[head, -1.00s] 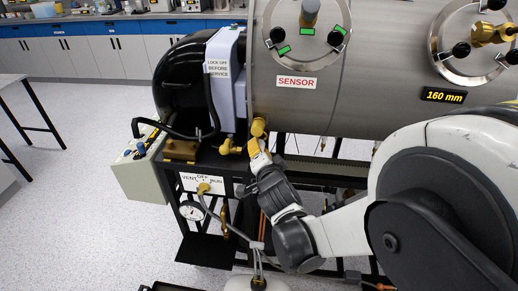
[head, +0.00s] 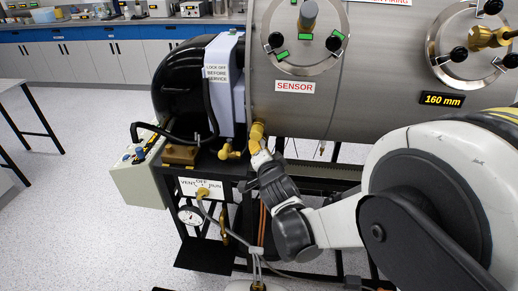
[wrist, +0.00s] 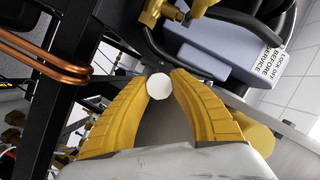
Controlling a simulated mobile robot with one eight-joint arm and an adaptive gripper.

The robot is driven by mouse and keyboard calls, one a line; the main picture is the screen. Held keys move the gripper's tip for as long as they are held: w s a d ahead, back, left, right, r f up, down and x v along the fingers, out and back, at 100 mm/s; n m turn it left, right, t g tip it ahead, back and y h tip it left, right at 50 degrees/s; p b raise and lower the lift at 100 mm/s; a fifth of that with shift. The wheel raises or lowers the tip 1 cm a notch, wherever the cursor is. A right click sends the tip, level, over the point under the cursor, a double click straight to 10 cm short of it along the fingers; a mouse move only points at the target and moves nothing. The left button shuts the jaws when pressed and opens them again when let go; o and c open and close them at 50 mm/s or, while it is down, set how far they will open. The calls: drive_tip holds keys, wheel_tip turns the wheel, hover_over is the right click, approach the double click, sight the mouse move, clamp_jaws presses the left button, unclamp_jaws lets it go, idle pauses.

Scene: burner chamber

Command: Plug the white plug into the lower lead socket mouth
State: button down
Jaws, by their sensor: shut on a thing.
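My gripper (wrist: 159,84) has two yellow ribbed fingers, shut on a small white round piece, which looks like the white plug (wrist: 159,88), at their tips in the wrist view. Only its round end shows there. In the head view, my gripper (head: 257,135) is just below the steel chamber's lower left edge, by the brass fittings. The plug cannot be made out in that view. I cannot pick out the lower lead socket mouth in either view, nor tell whether the plug touches anything.
The steel chamber (head: 372,75) fills the upper right. A pale lock-off box (head: 224,75) stands at its left, with brass fittings (head: 229,151) below. The black frame (wrist: 62,65) and copper pipes (wrist: 35,58) are close in the wrist view. Open floor (head: 75,195) lies at left.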

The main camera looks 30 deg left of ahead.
drive_tip(key=c, duration=1.2)
unclamp_jaws()
drive_tip(key=shift+w, duration=0.15)
drive_tip(key=v, duration=1.2)
drive_tip(key=w+d+r+h, duration=0.1)
drive_tip(key=d+r+h, duration=0.15)
drive_tip(key=d, duration=0.85)
drive_tip(key=w+d+r+h, duration=0.1)
drive_tip(key=d+h, duration=0.3)
drive_tip(key=d, duration=0.8)
drive_tip(key=s+d+n+g, duration=0.1)
drive_tip(key=s+d, duration=0.4)
drive_tip(key=d, duration=0.1)
drive_tip(key=s+d+f+n+g+h, duration=0.1)
drive_tip(key=s+d+g, duration=0.1)
drive_tip(key=s+d, duration=0.3)
drive_tip(key=s+d+f+n+g+h, duration=0.1)
drive_tip(key=s+d+g, duration=0.1)
drive_tip(key=s+d, duration=0.3)
drive_tip(key=shift+s+d+f+n+h, duration=0.1)
drive_tip(key=shift+d+n+h, duration=0.1)
drive_tip(key=shift+d, duration=0.25)
drive_tip(key=shift+s+d+f+n+h, duration=0.1)
drive_tip(key=shift+d+n, duration=0.1)
drive_tip(key=shift+d, duration=0.3)
